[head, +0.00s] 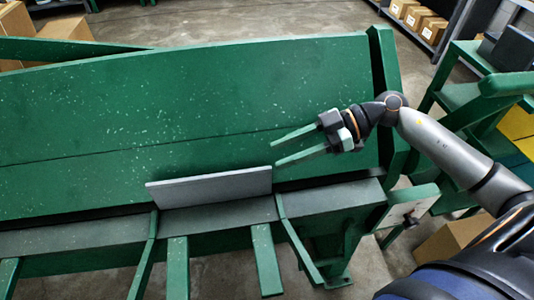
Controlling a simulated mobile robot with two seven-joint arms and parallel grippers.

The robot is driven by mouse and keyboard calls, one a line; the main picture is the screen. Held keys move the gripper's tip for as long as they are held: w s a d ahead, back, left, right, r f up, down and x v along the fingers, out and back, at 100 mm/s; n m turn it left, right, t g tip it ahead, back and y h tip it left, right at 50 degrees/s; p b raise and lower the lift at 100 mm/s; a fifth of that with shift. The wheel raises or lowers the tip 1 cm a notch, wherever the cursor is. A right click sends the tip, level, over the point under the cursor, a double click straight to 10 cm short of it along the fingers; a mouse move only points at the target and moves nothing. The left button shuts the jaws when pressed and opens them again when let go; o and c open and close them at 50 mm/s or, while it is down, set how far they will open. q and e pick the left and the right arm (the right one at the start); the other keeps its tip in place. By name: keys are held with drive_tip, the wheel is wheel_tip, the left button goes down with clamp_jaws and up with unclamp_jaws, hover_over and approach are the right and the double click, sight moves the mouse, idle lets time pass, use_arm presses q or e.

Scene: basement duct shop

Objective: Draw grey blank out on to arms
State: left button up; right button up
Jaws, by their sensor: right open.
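The grey blank (210,187) is a flat, narrow rectangular plate near the middle of the head view. Its long lower edge is at the dark grey bed (85,235) of the green machine, in front of the big sloping green panel (200,110). Several green arms (266,258) stick out from the bed towards me, and the blank is behind them. My right gripper (275,154) is open and empty, its two green fingers pointing left, just above and right of the blank's right end, apart from it. My left gripper is not in view.
A green stand (460,95) is at the right, with a cardboard box (452,240) low beside it. More boxes (412,17) sit on a shelf at the back right. Bare concrete floor shows behind the machine and in front of it.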

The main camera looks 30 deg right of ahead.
sight(235, 172)
drive_tip(key=x, duration=1.2)
drive_tip(key=shift+a+r, duration=0.1)
drive_tip(key=shift+c, duration=0.2)
clamp_jaws()
idle(0.9)
